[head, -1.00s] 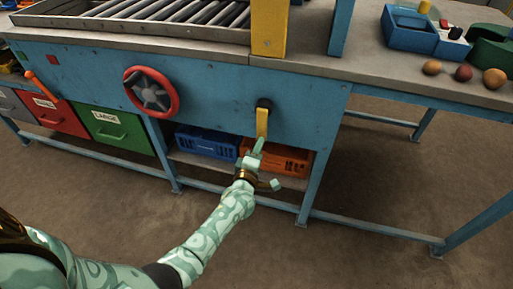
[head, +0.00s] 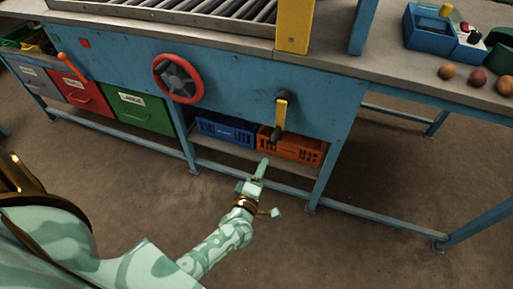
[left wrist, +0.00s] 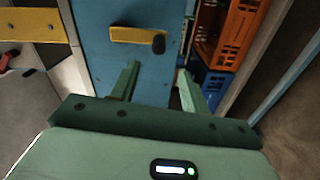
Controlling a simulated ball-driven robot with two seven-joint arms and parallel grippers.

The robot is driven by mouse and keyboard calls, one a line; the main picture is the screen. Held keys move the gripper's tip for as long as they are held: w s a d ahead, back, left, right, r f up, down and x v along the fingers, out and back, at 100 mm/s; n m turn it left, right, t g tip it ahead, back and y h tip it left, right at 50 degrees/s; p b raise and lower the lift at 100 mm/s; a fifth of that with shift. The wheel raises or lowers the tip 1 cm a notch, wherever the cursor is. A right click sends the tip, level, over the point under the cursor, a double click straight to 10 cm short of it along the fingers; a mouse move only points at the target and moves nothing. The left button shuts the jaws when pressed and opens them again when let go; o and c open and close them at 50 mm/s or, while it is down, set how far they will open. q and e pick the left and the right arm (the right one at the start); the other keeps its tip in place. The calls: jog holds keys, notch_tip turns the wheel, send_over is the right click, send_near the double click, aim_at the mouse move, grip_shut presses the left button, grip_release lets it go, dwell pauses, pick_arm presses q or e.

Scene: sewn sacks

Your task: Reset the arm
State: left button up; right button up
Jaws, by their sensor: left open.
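My left gripper (head: 268,186) is open and empty in the head view, in the air in front of the blue bench. A yellow crank lever (head: 281,114) with a dark knob hangs downward on the bench's front panel, above and a little right of the gripper. The two are apart. In the left wrist view, my left gripper (left wrist: 158,85) shows two spread green fingers with nothing between them. The yellow lever (left wrist: 135,36) lies beyond the fingertips there. My right gripper is not in view.
A red handwheel (head: 178,79) is on the panel to the left. Blue (head: 226,129) and orange (head: 290,146) crates stand on the low shelf. Grey, red and green drawers are at left. Small round balls lie on the right tabletop. The floor in front is free.

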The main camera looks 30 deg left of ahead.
pick_arm(q)
jog(key=shift+v, duration=1.05)
